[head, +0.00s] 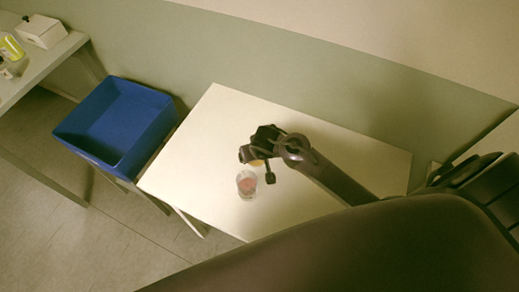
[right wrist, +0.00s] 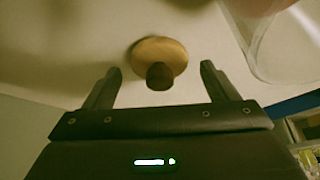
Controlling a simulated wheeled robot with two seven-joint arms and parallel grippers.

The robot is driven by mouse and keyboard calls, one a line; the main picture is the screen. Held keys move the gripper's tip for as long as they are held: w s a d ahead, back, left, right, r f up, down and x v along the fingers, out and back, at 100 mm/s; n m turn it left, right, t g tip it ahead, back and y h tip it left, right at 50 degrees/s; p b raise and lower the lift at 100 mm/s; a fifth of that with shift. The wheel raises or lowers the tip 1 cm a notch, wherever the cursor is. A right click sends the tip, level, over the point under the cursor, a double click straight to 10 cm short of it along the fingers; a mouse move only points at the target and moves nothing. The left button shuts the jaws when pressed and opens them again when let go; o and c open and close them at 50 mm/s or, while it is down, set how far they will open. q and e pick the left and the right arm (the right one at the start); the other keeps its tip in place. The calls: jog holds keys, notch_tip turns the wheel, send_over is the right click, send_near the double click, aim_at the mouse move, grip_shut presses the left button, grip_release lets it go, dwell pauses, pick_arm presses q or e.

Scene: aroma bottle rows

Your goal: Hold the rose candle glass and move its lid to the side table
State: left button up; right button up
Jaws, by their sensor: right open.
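The rose candle glass (head: 246,184), clear with pink contents, stands on the white table (head: 195,165) near its front edge. Part of the glass (right wrist: 285,50) shows at the upper right in the right wrist view. The round wooden lid (right wrist: 172,50) with a dark knob is off the glass and appears to lie on the white surface, knob toward my gripper. In the head view the lid (head: 257,162) is mostly hidden by my right gripper (head: 258,166). That gripper is open, its fingers on either side of the knob, not visibly touching it. My left gripper is not in view.
A blue bin (head: 118,125) stands left of the white table. Another table (head: 40,65) at the upper left holds a white box (head: 42,31) and a yellow-green bottle (head: 11,46). A wall runs behind. The table's left part is clear.

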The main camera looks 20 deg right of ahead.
jog(key=v, duration=1)
jog(key=shift+s+r+p, duration=0.25)
jog(key=shift+r+p, duration=0.05)
